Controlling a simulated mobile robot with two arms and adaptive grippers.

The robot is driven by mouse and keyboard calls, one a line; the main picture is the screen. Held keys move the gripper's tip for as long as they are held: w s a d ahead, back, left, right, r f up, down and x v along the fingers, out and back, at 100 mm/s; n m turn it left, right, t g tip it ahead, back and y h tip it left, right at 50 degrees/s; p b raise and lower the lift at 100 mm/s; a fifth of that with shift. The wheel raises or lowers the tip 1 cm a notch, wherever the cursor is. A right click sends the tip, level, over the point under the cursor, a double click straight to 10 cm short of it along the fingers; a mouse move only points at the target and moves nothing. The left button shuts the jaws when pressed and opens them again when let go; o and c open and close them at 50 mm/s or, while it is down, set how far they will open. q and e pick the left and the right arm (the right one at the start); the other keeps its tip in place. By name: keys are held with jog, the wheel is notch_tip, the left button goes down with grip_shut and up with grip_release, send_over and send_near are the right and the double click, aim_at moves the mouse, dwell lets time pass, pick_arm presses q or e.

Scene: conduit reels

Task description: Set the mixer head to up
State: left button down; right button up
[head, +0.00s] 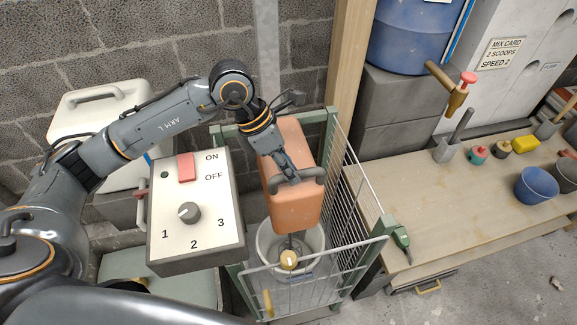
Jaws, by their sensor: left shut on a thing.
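The mixer head (297,212) is an orange block inside a green-framed wire guard. A dark handle (316,178) crosses its face. My left gripper (291,178) is shut on this handle, with the arm reaching in from the left. A shaft runs down from the head's lower end into a pale bucket (268,247). The bucket's inside is largely hidden. My right gripper is not in view.
A control box (205,245) with a red switch and a dial stands left of the guard (377,262). A wooden bench (430,210) with a blue bucket (536,185) and small items is at the right. A blue barrel (410,35) stands behind on grey blocks.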

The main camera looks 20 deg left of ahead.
pick_arm(q)
notch_tip(320, 180, up, 26)
jog(key=p, duration=0.8)
jog(key=shift+w, duration=0.15)
jog(key=c, duration=1.2)
grip_release()
jog(key=shift+f, duration=0.2)
jog(key=shift+a, duration=0.1)
jog(key=v, duration=1.2)
